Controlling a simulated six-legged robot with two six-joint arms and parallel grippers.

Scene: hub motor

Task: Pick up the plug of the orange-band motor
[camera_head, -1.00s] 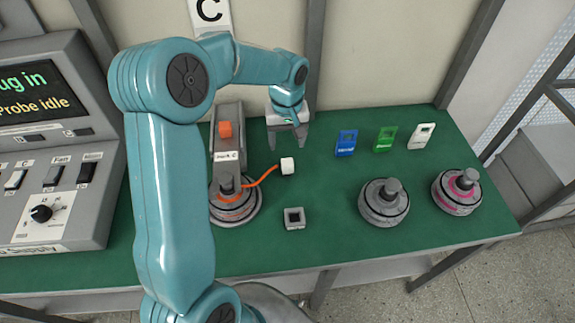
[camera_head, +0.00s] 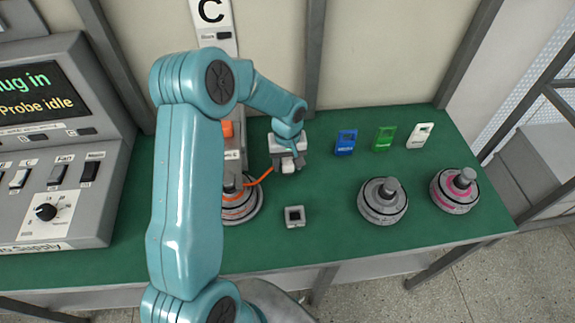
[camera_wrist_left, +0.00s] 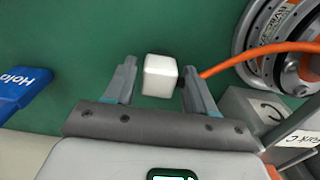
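The orange-band motor (camera_head: 243,208) stands on the green bench, partly hidden behind my left arm in the head view. It also shows at the upper right of the left wrist view (camera_wrist_left: 262,40). An orange cable (camera_head: 262,178) runs from it to a white plug (camera_head: 287,167). In the left wrist view the plug (camera_wrist_left: 160,75) sits between the two fingers, with a gap on the left side and the right finger close to it. My left gripper (camera_head: 288,164) is open around the plug; the wrist view shows its fingers apart (camera_wrist_left: 158,82). My right gripper is not in view.
A grey square socket (camera_head: 294,217) lies in front of the plug. A plain grey motor (camera_head: 383,202) and a pink-band motor (camera_head: 456,191) stand to the right. Blue (camera_head: 346,142), green (camera_head: 384,139) and white (camera_head: 419,136) tags lie behind them. A supply console (camera_head: 55,150) stands left.

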